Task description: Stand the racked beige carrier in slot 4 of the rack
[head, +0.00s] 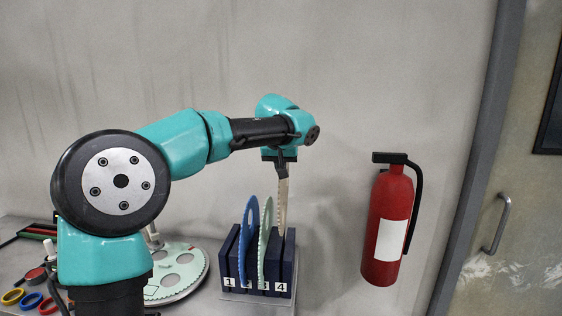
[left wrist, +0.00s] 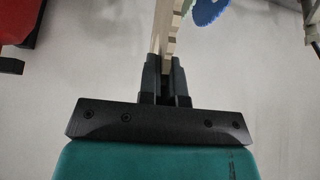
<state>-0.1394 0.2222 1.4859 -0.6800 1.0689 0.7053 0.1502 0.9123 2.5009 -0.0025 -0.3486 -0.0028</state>
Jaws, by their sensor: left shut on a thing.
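The dark blue rack (head: 285,262) has slots labelled 1 to 4 and stands at the bench's right end in the head view. My left gripper (head: 281,160) is above the rack and shut on the beige carrier (head: 283,205), which hangs upright, edge-on. Its lower end is at the rack's top by slot 4; I cannot tell how deep it sits. In the left wrist view the fingers (left wrist: 166,78) grip the beige carrier (left wrist: 165,35). A blue carrier (head: 248,240) stands at slot 2 and a pale green carrier (head: 265,240) at slot 3. My right gripper is not in view.
A pale green toothed plate with round holes (head: 188,262) lies left of the rack. Coloured rings (head: 31,301) lie at the bench's left. A red fire extinguisher (head: 389,220) is on the wall to the right; slot 1 looks empty.

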